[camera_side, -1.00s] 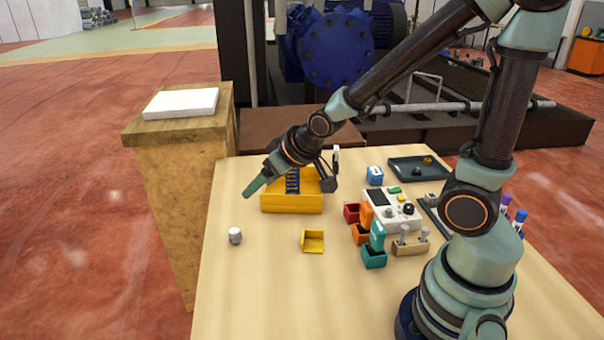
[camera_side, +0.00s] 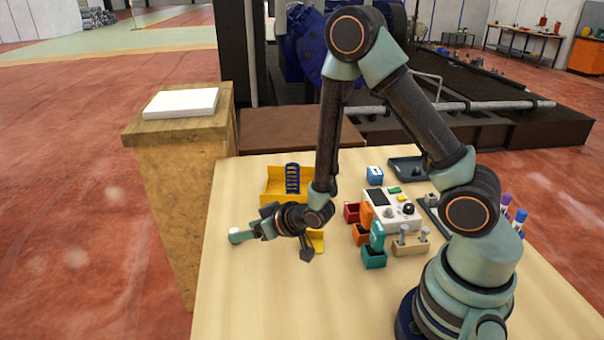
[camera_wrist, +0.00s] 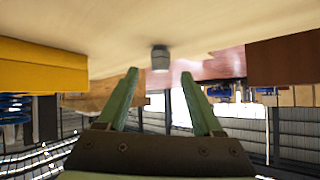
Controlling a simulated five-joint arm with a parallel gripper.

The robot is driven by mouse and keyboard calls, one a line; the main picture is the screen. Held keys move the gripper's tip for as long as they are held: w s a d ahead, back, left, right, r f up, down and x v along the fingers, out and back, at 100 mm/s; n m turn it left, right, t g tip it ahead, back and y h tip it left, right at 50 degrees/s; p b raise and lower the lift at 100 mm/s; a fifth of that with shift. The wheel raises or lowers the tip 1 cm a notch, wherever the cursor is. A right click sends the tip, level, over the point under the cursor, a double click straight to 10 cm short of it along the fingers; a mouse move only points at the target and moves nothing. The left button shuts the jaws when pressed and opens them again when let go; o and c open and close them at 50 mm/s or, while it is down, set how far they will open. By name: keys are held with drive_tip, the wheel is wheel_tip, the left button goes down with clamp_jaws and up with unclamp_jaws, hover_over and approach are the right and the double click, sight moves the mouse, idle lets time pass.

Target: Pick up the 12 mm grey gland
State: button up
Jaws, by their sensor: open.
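The grey gland (camera_side: 234,237), a small light cylinder, stands upright on the left part of the table. In the wrist view the gland (camera_wrist: 160,58) shows in line with the gap between the fingertips, seemingly a little ahead of them. My gripper (camera_side: 244,235) is low over the table, lying nearly level and pointing left at the gland. In the wrist view my gripper (camera_wrist: 159,68) has its two green fingers spread with nothing held. In the side view the fingertips overlap the gland's right side, so I cannot tell whether they touch it.
A yellow bin (camera_side: 275,186) with a blue rack stands behind my gripper. A small yellow tray (camera_side: 318,241) is partly hidden by my wrist. Red, orange and teal boxes (camera_side: 374,258) and a white control box (camera_side: 391,207) are to the right. The table's front left is clear.

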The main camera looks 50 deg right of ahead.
sight(235, 231)
drive_tip(key=shift+x, duration=2.7)
clamp_jaws()
